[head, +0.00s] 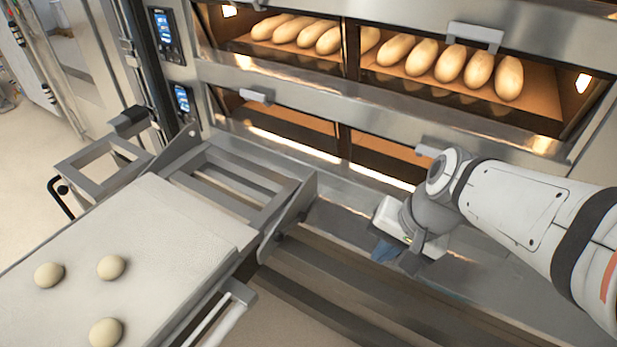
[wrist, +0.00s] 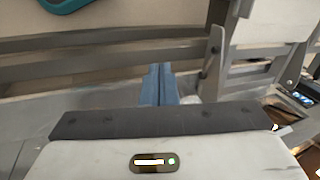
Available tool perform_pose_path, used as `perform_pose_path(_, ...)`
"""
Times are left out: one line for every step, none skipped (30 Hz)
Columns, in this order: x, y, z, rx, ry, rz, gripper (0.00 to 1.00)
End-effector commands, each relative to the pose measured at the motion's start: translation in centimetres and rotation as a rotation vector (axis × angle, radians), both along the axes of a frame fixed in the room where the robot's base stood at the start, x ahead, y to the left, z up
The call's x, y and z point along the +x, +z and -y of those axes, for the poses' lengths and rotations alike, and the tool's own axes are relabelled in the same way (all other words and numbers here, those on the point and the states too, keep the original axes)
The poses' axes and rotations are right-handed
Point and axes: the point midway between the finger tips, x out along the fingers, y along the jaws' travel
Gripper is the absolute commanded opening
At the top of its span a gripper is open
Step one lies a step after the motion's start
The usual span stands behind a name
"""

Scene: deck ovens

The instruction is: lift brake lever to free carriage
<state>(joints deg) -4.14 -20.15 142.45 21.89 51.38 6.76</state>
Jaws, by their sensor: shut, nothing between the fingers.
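The carriage (head: 240,195) is a grey metal frame standing in front of the deck oven, with a pale loading board (head: 150,225) on it. A black curved lever with a round knob (head: 62,190) shows at its left side; I cannot tell for sure that it is the brake lever. My gripper (head: 385,252) is to the right of the carriage, pointing down near the oven's front ledge. Its blue fingers (wrist: 158,84) are together and empty in the wrist view. Part of the carriage's side plate (wrist: 214,55) shows to the right of the fingers there.
Three dough balls, one of them here (head: 111,267), lie on the board. Long loaves (head: 450,62) sit in the upper oven deck; the lower deck (head: 290,122) looks empty. Grey rails (head: 350,300) run below my gripper. A teal curved object (wrist: 65,5) is partly in the wrist view.

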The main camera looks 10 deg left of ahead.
Motion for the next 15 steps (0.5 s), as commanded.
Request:
perform_pose_path(0.5,-4.3,-1.7,0.082,-0.06,-0.049,0.0)
perform_pose_path(0.8,-5.5,-2.7,0.132,-0.1,-0.076,0.0)
perform_pose_path(1.3,-7.0,-3.9,0.198,-0.153,-0.112,0.0)
perform_pose_path(1.7,-8.0,-4.8,0.247,-0.195,-0.139,0.0)
perform_pose_path(2.1,-9.0,-5.7,0.296,-0.237,-0.166,0.0)
perform_pose_path(2.7,-10.4,-6.9,0.358,-0.294,-0.204,0.0)
perform_pose_path(3.2,-11.4,-7.7,0.404,-0.338,-0.232,0.0)
perform_pose_path(3.8,-12.4,-8.5,0.45,-0.381,-0.26,0.0)
perform_pose_path(4.5,-13.7,-9.4,0.508,-0.441,-0.297,0.0)
perform_pose_path(5.2,-14.7,-10.1,0.552,-0.487,-0.325,0.0)
perform_pose_path(5.8,-15.7,-10.7,0.595,-0.534,-0.354,0.0)
perform_pose_path(6.7,-17.1,-11.5,0.652,-0.597,-0.391,0.0)
perform_pose_path(7.5,-18.1,-12.0,0.693,-0.645,-0.419,0.0)
perform_pose_path(8.2,-19.1,-12.5,0.734,-0.693,-0.446,0.0)
perform_pose_path(9.2,-20.4,-13.0,0.784,-0.755,-0.48,0.0)
